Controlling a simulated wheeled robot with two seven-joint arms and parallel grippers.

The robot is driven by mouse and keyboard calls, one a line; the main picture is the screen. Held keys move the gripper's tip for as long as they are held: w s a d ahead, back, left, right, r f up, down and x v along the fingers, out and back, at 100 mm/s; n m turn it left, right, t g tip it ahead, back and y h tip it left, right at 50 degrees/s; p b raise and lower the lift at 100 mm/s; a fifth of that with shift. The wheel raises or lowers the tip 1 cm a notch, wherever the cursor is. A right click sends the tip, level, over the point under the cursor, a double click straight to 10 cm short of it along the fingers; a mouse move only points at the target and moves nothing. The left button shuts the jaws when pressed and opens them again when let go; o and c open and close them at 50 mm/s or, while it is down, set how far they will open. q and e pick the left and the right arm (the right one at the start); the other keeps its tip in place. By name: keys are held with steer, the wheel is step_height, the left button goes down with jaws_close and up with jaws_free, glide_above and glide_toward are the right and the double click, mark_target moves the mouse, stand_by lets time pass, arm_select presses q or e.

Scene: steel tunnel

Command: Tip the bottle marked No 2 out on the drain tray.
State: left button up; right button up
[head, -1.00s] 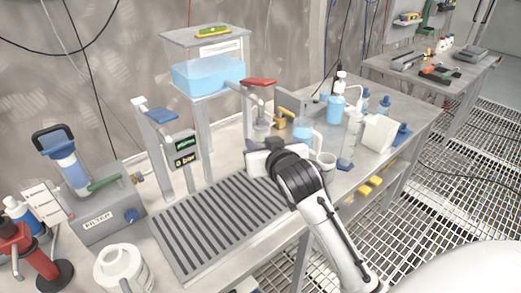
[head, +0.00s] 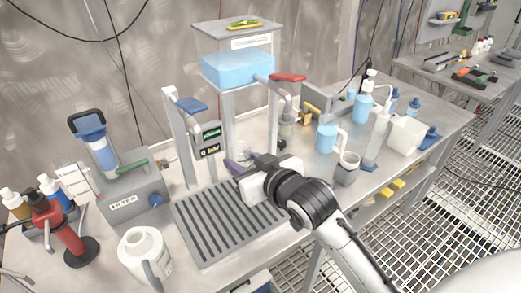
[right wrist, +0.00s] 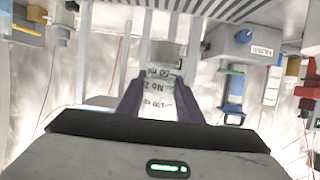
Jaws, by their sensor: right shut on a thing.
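My right gripper (head: 236,168) is at the back of the grey slatted drain tray (head: 187,222) in the head view. Its purple fingers point away to the left. In the right wrist view, my right gripper (right wrist: 160,98) is shut on a pale bottle (right wrist: 163,78) with "No 2" printed on its label. The bottle lies between the two fingers. In the head view the bottle is hidden or too small to make out, so I cannot tell its tilt. The drain tray's slats also show in the right wrist view (right wrist: 235,38). My left gripper is not in view.
The filter box (head: 132,197) stands left of the tray. A white handled jug (head: 143,255) stands at front left. The post with a pressure display (head: 208,140) and the blue water tank (head: 238,70) are behind.

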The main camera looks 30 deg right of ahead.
steer(key=shift+s+a+f, duration=0.1)
steer(key=shift+a, duration=0.15)
steer(key=f+m+y, duration=0.1)
steer(key=a+f+m+y, duration=0.1)
steer(key=m, duration=0.1)
steer(key=shift+a+f, duration=0.1)
steer(key=shift+f, duration=0.05)
steer(key=shift+m, duration=0.3)
steer(key=shift+a+m+y, duration=0.3)
steer(key=shift+m+y, duration=0.4)
steer(key=shift+m, duration=0.1)
steer(key=shift+f, duration=0.15)
steer(key=shift+a+f+m+y, duration=0.15)
steer(key=shift+m+y, duration=0.25)
steer(key=shift+m, duration=0.5)
